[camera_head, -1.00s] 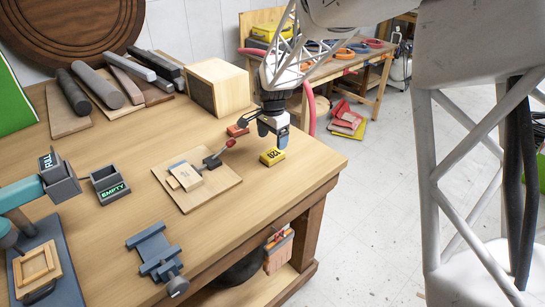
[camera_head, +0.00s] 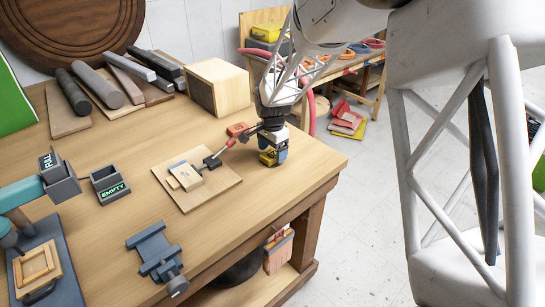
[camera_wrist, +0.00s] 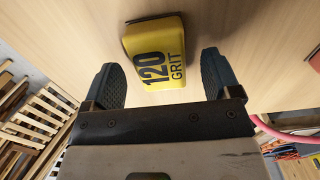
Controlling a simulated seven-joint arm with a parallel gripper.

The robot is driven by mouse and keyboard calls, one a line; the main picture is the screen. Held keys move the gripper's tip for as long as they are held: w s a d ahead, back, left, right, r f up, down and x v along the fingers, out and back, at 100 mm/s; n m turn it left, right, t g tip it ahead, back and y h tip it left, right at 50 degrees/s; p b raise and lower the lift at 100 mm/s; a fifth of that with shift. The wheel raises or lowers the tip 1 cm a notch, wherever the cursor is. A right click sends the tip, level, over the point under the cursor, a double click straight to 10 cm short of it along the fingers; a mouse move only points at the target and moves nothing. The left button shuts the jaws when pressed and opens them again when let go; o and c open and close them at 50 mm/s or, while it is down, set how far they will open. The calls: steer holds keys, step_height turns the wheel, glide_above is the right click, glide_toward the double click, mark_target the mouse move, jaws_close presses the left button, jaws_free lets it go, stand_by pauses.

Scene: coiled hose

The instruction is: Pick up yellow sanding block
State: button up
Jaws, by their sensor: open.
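The yellow sanding block (camera_wrist: 158,55) lies on the wooden bench top, its face marked "120 GRIT" in black. In the wrist view it sits between and slightly beyond the two dark fingertips of my open gripper (camera_wrist: 162,80), with a gap on each side. In the head view my gripper (camera_head: 273,150) is low over the bench near its right end, directly at the block (camera_head: 268,158), and partly hides it. I cannot tell from the head view whether a finger touches the block.
A red block (camera_head: 237,129) lies just left of my gripper. A board with a toggle clamp (camera_head: 205,185) is to the left, its red-tipped handle close to the gripper. A wooden box (camera_head: 218,87) stands behind. The bench edge is close on the right.

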steer(key=shift+f, duration=0.8)
steer(key=c, duration=1.1)
steer(key=shift+r, duration=0.2)
steer(key=shift+r, duration=0.45)
steer(key=shift+s+d+r, duration=0.1)
steer(key=shift+s+r, duration=0.1)
steer(key=shift+r, duration=0.4)
steer(key=shift+s+r, duration=0.15)
steer(key=shift+r, duration=0.45)
steer(key=s+d, duration=0.1)
steer(key=s, duration=0.4)
steer(key=s+d+r, duration=0.1)
steer(key=s+d, duration=0.1)
steer(key=s, duration=0.2)
steer(key=s+d, duration=0.1)
steer(key=s, duration=0.4)
steer(key=shift+s+d+r, duration=0.15)
steer(key=shift+s+d, duration=0.15)
